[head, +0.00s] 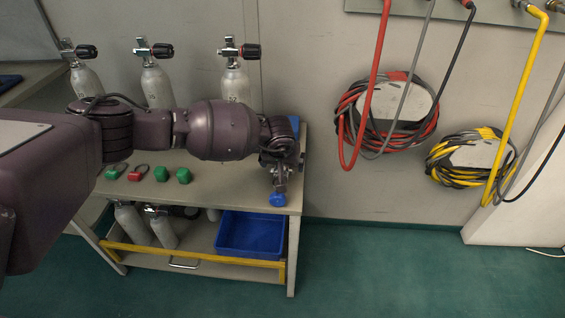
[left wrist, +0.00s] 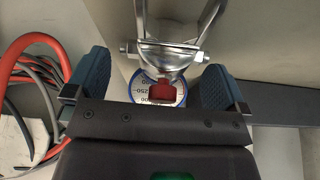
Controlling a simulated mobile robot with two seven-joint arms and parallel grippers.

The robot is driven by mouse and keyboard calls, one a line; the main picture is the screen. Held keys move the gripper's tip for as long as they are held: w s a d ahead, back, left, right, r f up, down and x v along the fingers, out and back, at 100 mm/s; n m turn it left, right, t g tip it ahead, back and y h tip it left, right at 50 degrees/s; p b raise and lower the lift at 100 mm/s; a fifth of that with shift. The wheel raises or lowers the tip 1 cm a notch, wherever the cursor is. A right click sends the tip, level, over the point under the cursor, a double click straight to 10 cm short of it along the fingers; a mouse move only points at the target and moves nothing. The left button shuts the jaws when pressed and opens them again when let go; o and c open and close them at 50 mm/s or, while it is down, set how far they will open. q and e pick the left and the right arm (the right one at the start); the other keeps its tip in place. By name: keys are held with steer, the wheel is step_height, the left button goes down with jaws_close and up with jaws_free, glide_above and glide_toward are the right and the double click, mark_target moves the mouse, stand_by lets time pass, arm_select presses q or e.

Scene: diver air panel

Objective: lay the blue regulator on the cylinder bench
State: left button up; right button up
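The blue regulator shows in the head view as a blue knob (head: 277,199) below a silver body, in front of or over the right front corner of the cylinder bench (head: 232,186). My left gripper (head: 281,168) is directly above it. In the left wrist view, the regulator's silver yoke (left wrist: 165,52), a red part and a blue-rimmed gauge sit between the two blue pads of my left gripper (left wrist: 157,80). Contact with the bench cannot be told. My right gripper is not in view.
Several grey cylinders (head: 156,86) stand along the bench's back. Green and red caps (head: 161,174) lie on its left part. A blue bin (head: 250,235) is on the lower shelf. Coiled hoses (head: 390,120) hang on the wall at right. The bench top right of the caps looks clear.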

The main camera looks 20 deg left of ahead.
arm_select(q)
steer(key=shift+f, duration=0.15)
steer(key=v, duration=0.1)
steer(key=p+v, duration=0.1)
steer(key=v, duration=0.1)
steer(key=shift+w+r, duration=0.2)
steer(key=shift+r, duration=0.2)
steer(key=p+v, duration=0.2)
steer(key=v, duration=0.4)
steer(key=shift+s+d+r+p, duration=0.1)
steer(key=shift+s+r+p, duration=0.2)
steer(key=shift+s+r, duration=0.25)
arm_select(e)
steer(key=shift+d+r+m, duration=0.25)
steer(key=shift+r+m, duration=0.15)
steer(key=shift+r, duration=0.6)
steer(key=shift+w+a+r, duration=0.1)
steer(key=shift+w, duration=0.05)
